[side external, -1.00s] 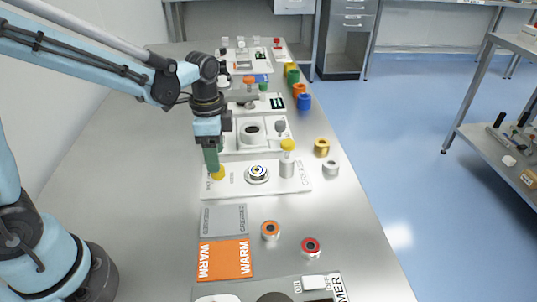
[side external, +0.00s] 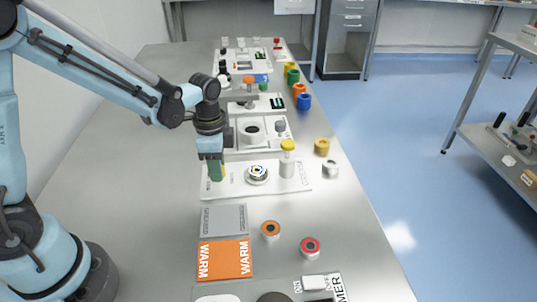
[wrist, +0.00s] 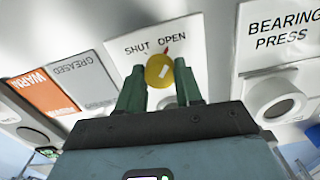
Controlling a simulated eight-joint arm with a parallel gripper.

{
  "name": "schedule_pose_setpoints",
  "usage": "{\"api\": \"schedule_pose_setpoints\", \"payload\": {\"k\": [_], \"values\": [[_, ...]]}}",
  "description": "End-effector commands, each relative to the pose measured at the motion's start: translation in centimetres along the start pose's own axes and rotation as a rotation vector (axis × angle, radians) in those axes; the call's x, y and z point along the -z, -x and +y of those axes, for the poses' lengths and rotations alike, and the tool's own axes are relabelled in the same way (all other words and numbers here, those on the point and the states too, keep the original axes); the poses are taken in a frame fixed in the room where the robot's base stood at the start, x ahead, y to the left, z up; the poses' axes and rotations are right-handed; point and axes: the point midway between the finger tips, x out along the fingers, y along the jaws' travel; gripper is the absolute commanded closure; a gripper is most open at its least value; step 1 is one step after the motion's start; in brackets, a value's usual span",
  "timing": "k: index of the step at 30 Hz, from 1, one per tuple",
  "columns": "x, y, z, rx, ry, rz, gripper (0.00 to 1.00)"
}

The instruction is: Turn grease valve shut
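The grease valve is a round yellow knob (wrist: 159,71) with a white mark on top, set on a white panel (wrist: 200,50). The words SHUT and OPEN are printed beyond it in the wrist view. A small red mark shows at the knob's edge near the start of OPEN. My gripper (wrist: 160,85) has its green fingers apart, one on each side of the knob. Whether both fingers press on the knob cannot be told. In the side external view my gripper (side external: 214,172) is low over the left end of the white grease plate (side external: 240,188), and the knob is mostly hidden.
A grey GREASED mat (side external: 223,219) and an orange WARM mat (side external: 226,260) lie nearer. The bearing press (wrist: 278,95) shows at right.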

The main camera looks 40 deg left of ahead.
Motion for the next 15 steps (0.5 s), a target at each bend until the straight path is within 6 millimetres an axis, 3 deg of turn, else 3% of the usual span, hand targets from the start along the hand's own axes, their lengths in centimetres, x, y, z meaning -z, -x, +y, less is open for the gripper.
{"api": "schedule_pose_setpoints", "payload": {"k": [4, 15], "values": [[0.0, 0.02, 0.04, -0.001, 0.0, 0.0, 0.96], [0.02, 0.02, 0.04, -0.002, 0.077, 0.0, 0.96]]}}
